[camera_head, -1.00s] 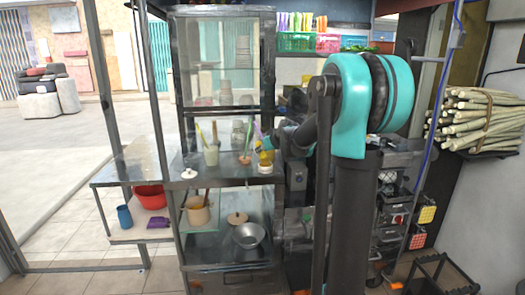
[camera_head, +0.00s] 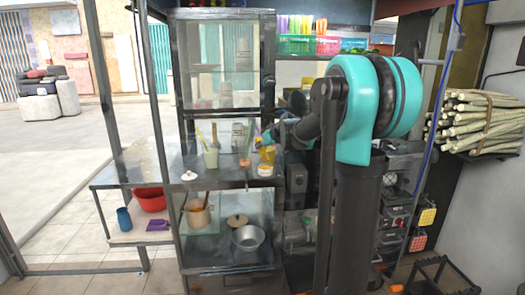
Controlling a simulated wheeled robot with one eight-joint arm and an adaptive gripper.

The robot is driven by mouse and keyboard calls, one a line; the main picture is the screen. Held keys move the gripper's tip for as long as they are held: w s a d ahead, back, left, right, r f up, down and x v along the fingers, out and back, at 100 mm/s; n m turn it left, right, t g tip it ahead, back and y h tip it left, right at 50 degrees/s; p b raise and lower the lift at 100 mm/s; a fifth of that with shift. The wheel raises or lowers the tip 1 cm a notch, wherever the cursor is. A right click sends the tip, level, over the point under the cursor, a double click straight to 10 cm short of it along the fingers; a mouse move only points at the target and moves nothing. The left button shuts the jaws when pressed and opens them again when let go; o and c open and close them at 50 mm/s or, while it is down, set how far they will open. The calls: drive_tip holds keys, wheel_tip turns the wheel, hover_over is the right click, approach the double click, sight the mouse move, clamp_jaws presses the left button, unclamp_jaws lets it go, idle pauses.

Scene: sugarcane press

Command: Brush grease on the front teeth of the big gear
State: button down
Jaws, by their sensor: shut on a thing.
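My gripper (camera_head: 268,137) is at the end of my arm, small and partly hidden, above the right end of the counter. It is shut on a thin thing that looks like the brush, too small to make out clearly. A yellow pot (camera_head: 267,154) stands on the counter just below it. The big gear cannot be made out. My arm covers much of the press area (camera_head: 296,180) right of the counter.
A pale green cup (camera_head: 211,158) with sticks and a small brown pot (camera_head: 245,163) stand on the counter, near two white-lidded jars (camera_head: 265,170). A glass cabinet (camera_head: 225,60) rises behind. Below are a tan pot (camera_head: 197,214) and a metal pot (camera_head: 248,243). Sugarcane (camera_head: 482,120) is stacked at right.

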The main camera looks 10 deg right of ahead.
sight(260, 138)
drive_tip(key=shift+r, duration=1.95)
